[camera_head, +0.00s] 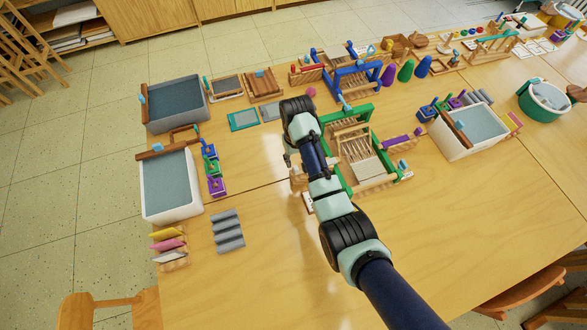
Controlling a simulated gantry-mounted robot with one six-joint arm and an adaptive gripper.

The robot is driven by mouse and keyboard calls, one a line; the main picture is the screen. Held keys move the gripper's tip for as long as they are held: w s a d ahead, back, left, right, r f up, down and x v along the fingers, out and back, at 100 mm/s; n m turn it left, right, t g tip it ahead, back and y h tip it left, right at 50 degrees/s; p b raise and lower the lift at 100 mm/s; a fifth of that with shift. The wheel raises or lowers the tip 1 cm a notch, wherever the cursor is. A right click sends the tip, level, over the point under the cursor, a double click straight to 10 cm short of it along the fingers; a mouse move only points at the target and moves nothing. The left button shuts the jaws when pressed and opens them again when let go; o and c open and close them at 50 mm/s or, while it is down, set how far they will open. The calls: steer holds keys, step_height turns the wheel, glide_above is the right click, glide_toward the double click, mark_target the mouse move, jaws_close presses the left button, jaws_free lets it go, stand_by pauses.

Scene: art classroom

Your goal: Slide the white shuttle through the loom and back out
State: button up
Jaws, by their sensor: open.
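The green-framed loom (355,111) stands on the table right of the middle, with pale warp threads and a strip of woven cloth in it. My arm crosses in front of its left side and hides part of it. My gripper (289,159) hangs just left of the loom, apart from its frame as far as I can see. It is open, small in the view and partly covered by my wrist. I cannot clearly pick out the white shuttle; it may be hidden behind my arm or gripper.
A blue-framed loom (357,86) stands behind, near purple, green and blue cones. A white tub (157,203) and a grey tub (203,86) stand at the left, another white tub (449,143) at the right. A purple piece (400,139) lies beside the green loom.

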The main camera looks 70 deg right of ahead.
mark_target(296, 168)
step_height(296, 168, down, 7)
steer(key=shift+r+b, duration=0.15)
steer(key=shift+b, duration=0.7)
jaws_close()
